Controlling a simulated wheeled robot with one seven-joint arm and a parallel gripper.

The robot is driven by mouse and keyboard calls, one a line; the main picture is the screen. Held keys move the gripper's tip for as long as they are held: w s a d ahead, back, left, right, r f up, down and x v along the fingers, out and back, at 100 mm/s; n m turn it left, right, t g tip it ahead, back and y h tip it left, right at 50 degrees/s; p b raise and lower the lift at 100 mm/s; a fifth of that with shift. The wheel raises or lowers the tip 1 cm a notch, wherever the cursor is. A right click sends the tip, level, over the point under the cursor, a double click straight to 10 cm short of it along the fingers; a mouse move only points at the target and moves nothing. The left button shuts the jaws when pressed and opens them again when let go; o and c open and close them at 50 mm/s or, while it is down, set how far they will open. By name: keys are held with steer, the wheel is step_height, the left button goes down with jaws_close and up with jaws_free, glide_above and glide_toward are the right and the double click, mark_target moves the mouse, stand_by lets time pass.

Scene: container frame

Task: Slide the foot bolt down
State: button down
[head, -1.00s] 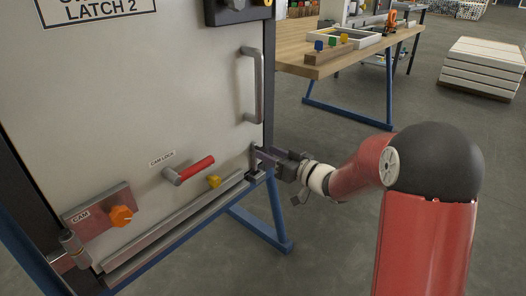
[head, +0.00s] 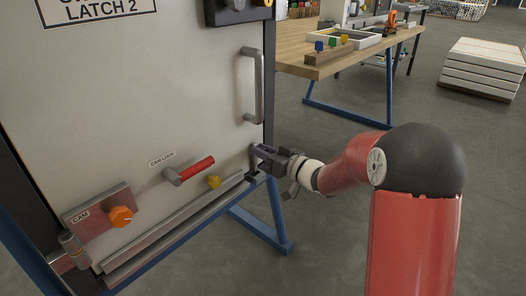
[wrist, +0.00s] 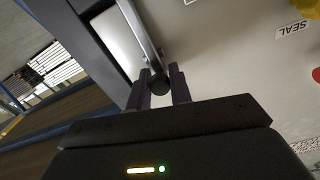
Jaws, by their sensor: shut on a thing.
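The foot bolt (head: 252,162) is a grey upright rod at the lower right corner of the pale door panel (head: 150,110). In the wrist view its bar and dark round end (wrist: 159,87) show between my two fingers. My gripper (head: 259,152) comes in from the right, level with the bolt, and is shut on it. In the wrist view my gripper (wrist: 160,84) has one finger on each side of the dark end. The fingers hide part of the bolt in the head view.
A long grey handle (head: 259,85) stands above the bolt. A red-gripped cam lock lever (head: 190,171), yellow knob (head: 214,182) and orange cam knob (head: 121,216) lie to the left. A blue frame leg (head: 278,215) is below. A wooden workbench (head: 330,60) stands behind.

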step_height(320, 180, down, 3)
steer(key=shift+f+b, duration=0.1)
steer(key=shift+b, duration=0.75)
steer(key=c, duration=1.3)
jaws_free()
steer(key=shift+o, duration=0.2)
steer(key=shift+d, duration=0.1)
steer(key=v, duration=0.7)
steer(key=shift+s+d, duration=0.25)
steer(key=shift+s, duration=0.05)
